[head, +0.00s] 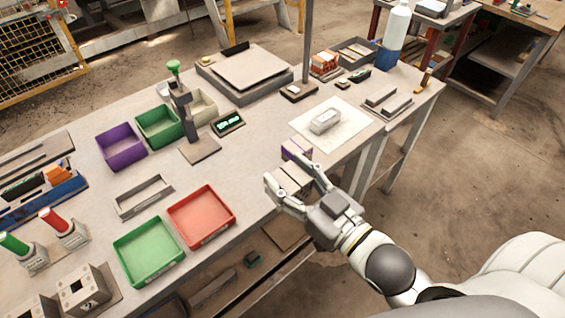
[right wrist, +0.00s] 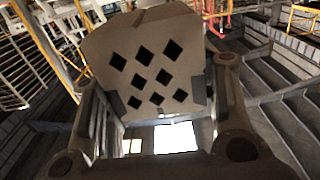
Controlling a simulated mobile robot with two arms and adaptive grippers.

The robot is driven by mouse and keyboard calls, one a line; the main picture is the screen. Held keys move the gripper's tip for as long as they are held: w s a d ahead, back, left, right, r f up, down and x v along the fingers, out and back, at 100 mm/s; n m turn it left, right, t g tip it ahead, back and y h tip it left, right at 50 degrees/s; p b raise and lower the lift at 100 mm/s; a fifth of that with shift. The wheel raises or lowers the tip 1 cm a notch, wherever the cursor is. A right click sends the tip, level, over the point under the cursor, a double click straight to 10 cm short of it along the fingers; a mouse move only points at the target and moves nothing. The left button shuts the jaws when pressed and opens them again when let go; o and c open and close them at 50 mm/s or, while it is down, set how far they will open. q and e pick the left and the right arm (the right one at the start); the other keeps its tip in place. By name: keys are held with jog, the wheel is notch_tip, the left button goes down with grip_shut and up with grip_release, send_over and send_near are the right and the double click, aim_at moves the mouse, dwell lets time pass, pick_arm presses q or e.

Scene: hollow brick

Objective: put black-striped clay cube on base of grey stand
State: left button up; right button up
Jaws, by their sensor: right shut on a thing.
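In the right wrist view the cube (right wrist: 155,65) shows a face with several dark diamond-shaped holes and sits between both fingers. Dark patches show near its lower corners; I cannot tell whether they are a black stripe. My left gripper is not in view.
Green (head: 149,252) and red (head: 201,216) trays lie left of my gripper, near a metal frame (head: 144,196). Purple (head: 121,147) and green bins stand beside the stand. A white sheet (head: 352,138) bears a pale block. Bare tabletop lies between gripper and stand.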

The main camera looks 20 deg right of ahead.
aim_at(310, 189)
jog(key=shift+s+r, duration=0.25)
jog(key=shift+s, duration=0.2)
jog(key=shift+d+f+m+h, duration=0.4)
jog(key=shift+d+m+h, duration=0.1)
jog(key=shift+h, duration=0.1)
jog(key=d+f+m+h, duration=0.1)
jog(key=d+m+t+h, duration=0.1)
jog(key=h, duration=0.1)
jog(key=shift+s+f, duration=0.15)
jog(key=shift+f, duration=0.25)
jog(key=shift+s+d+f+m+h, duration=0.3)
jog(key=shift+d+f+m+h, duration=0.3)
jog(key=shift+h, duration=0.4)
jog(key=shift+f, duration=0.1)
